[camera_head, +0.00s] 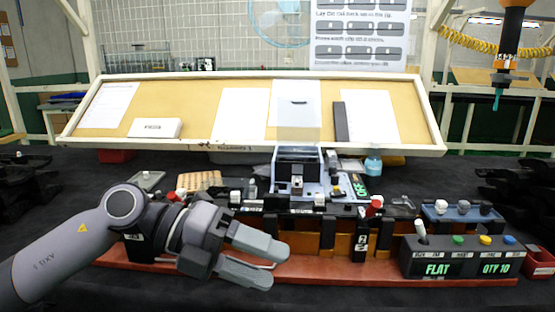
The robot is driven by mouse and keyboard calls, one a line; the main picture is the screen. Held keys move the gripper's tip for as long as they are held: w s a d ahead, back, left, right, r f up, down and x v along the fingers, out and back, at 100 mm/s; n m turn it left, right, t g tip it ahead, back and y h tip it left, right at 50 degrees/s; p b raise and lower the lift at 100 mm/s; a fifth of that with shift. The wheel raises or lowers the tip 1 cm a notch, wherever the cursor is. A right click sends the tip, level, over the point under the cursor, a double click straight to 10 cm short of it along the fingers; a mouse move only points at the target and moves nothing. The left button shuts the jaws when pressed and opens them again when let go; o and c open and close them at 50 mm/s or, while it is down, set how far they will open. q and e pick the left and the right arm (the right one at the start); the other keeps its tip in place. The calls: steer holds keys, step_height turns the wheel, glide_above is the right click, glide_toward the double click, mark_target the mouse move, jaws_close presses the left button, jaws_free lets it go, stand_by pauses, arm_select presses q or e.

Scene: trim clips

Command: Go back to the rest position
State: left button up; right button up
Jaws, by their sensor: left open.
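My left gripper (262,258) reaches in from the left, over the front of the work station. Its two fingers point right and stand apart, with nothing visible between them. It hangs in front of the red-brown base board (350,268) and hides part of it. My left forearm crosses the lower left corner. My right gripper does not show.
A dark jig (297,170) on a light base stands mid-table. A control box (458,260) reading FLAT and QTY 10 stands at right. A slanted tan board (380,139) with papers rises behind.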

arm_select(q)
step_height(320, 180, up, 6)
steer(key=w+n+t+h, duration=0.1)
steer(key=n+t+h, duration=0.7)
steer(key=n+t, duration=0.25)
steer(key=w+a+f+n+t+y, duration=0.4)
steer(key=a+f+n+t+y, duration=0.7)
steer(key=n+y, duration=0.8)
steer(key=s+a+f+n+g+y, duration=0.1)
steer(key=s+a+f+n+g, duration=0.25)
steer(key=f, duration=0.35)
steer(key=s+a+f+n+g+y, duration=0.1)
steer(key=s+a+f+n+g, duration=0.2)
steer(key=f, duration=0.4)
steer(key=s+a+f+g, duration=0.2)
steer(key=s+f+g, duration=0.3)
steer(key=s, duration=0.4)
steer(key=s+a+f+g, duration=0.1)
steer(key=s+f+g, duration=0.45)
steer(key=s, duration=0.45)
steer(key=w+d+f+t+h+p, duration=0.1)
steer(key=w+d+f+t+p, duration=0.1)
steer(key=w+f+t+p, duration=0.2)
steer(key=shift+w+d+f+t, duration=0.3)
steer(key=shift+w+f+t, duration=0.4)
steer(key=shift+w+t, duration=0.8)
